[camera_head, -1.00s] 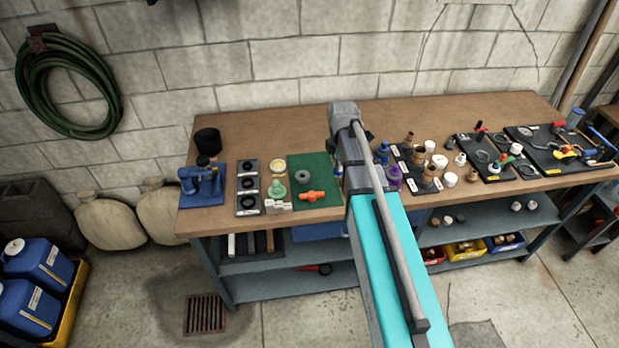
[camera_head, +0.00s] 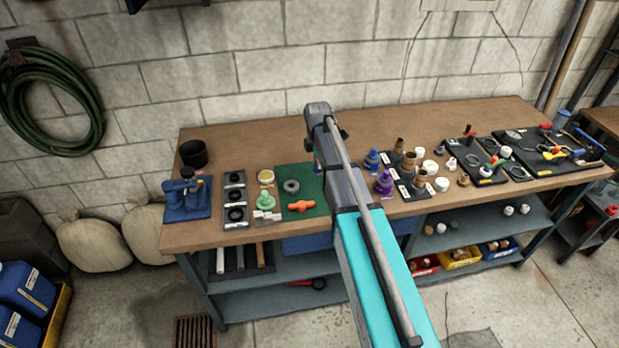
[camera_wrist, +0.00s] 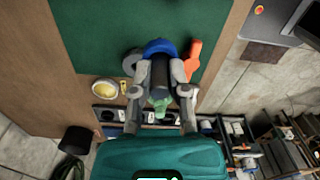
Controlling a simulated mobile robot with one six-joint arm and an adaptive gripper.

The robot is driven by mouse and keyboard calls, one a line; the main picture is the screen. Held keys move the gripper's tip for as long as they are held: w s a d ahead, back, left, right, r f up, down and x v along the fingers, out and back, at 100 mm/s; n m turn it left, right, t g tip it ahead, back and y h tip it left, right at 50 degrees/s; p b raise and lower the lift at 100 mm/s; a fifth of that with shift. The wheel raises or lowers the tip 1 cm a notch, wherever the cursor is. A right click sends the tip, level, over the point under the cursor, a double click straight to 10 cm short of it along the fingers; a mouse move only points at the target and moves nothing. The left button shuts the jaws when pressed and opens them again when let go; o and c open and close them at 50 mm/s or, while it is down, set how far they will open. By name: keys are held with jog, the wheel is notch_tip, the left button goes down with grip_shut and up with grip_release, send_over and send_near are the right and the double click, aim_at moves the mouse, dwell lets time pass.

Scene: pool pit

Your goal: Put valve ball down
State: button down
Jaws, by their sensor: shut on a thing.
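My gripper (camera_wrist: 160,88) points down at the green mat (camera_wrist: 110,28) on the bench. Its fingers are closed around a dark cylindrical part with a rounded blue part (camera_wrist: 160,47) at its far side. I take this for the valve ball, but the fingers hide much of it. Whether it touches the mat cannot be told. An orange handle (camera_wrist: 193,60) lies close on its right, and a grey ring (camera_wrist: 131,62) on its left. In the head view the mat (camera_head: 292,177) shows left of my arm, with the ring (camera_head: 291,187) and handle (camera_head: 300,206) on it.
A yellow dish (camera_head: 266,177), a green part (camera_head: 265,199) and a black tray of rings (camera_head: 235,180) stand left of the mat. A blue vise (camera_head: 187,197) is at the left end. Blue and purple fittings (camera_head: 384,181) stand close right of my arm.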

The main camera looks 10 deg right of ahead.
jog(key=shift+w+a+f+b, duration=0.1)
jog(key=shift+w+f+b, duration=0.85)
jog(key=shift+f, duration=0.2)
jog(key=shift+w+a+f+b, duration=0.1)
jog(key=shift+w+f+b, duration=0.7)
jog(key=shift+f+b, duration=0.3)
jog(key=shift+f, duration=0.1)
jog(key=shift+w+f+b, duration=0.35)
jog(key=shift+f, duration=0.1)
jog(key=shift+f+b, duration=1.5)
jog(key=shift+b, duration=0.05)
jog(key=shift+f, duration=0.1)
jog(key=c, duration=0.6)
grip_release()
jog(key=shift+c, duration=0.2)
notch_tip(320, 180, up, 12)
jog(key=p, duration=1.2)
jog(key=shift+a, duration=0.15)
